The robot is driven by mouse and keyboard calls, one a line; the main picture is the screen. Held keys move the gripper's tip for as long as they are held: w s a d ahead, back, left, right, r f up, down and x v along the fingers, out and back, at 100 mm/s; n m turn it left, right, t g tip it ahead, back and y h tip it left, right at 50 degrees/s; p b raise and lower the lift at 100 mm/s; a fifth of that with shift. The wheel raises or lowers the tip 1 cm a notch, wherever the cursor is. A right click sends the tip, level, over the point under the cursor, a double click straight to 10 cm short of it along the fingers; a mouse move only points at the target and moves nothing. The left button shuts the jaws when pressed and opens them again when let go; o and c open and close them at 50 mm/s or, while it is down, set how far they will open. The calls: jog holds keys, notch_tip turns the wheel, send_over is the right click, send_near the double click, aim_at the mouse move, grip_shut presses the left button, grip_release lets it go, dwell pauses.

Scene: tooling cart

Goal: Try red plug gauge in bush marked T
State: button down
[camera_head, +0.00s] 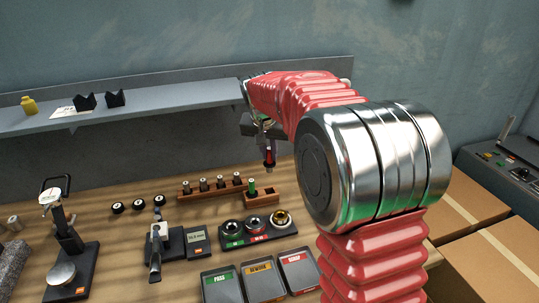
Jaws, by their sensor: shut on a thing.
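My gripper (266,140) is shut on the red plug gauge (269,156), held upright with its tip down above the back of the wooden bench. The gauge is apart from everything below it. Three round ring-shaped pieces (256,224) sit in a dark holder in front of it, one with a brassy rim. No letter T is readable, so I cannot tell which piece is the bush marked T. My arm hides part of the bench to the right.
A wooden rack (215,191) holds several metal pieces, and a green plug gauge (252,187) stands at its right end. Three labelled trays (262,280) lie at the front. A dial stand (70,250) and a measuring device (157,250) stand left. A grey shelf (180,98) runs behind.

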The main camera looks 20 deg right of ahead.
jog(key=shift+r, duration=1.8)
jog(key=shift+s, duration=0.15)
